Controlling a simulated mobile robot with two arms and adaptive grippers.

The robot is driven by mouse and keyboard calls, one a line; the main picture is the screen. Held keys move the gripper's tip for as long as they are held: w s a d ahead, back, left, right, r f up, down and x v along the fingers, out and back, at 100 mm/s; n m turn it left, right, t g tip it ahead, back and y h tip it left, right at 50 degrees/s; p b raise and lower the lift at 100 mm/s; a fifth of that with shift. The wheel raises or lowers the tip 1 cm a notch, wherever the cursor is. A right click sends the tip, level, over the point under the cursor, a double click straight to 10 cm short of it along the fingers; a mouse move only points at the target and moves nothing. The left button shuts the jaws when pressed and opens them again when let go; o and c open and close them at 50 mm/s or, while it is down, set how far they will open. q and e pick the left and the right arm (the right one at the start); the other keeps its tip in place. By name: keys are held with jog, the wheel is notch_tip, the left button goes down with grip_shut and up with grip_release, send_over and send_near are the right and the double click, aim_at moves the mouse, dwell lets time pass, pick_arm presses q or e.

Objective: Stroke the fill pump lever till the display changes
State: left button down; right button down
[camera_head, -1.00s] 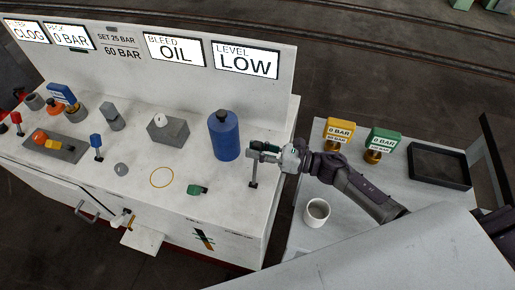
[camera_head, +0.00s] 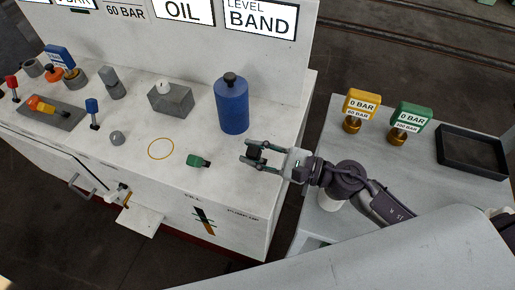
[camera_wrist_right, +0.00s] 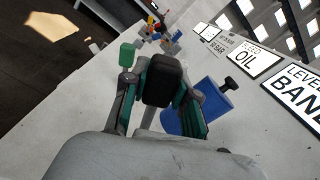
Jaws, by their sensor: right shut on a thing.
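The level display (camera_head: 260,20) reads "LEVEL BAND"; it also shows at the right of the wrist view (camera_wrist_right: 300,88). My right gripper (camera_head: 254,155) is over the bench's right end, right of the green knob and in front of the blue bottle. In the wrist view its fingers (camera_wrist_right: 160,95) stand on both sides of a black grip, the fill pump lever's handle (camera_wrist_right: 163,80), and are shut on it. In the head view the lever's shaft cannot be made out at the gripper. My left gripper is not in view.
A blue bottle (camera_head: 232,106) stands close behind my right gripper. A green knob (camera_head: 199,161) and a yellow ring (camera_head: 160,149) lie to its left. The side table holds yellow (camera_head: 361,105) and green (camera_head: 410,119) gauges and a black tray (camera_head: 472,150). A white cup is mostly hidden by my arm.

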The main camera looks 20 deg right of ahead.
jog(key=shift+s+a+f+n+b, duration=0.25)
jog(key=shift+s+f+n+b, duration=0.1)
jog(key=shift+s+n+b, duration=0.15)
jog(key=c, duration=0.9)
grip_release()
jog(key=v, duration=1.2)
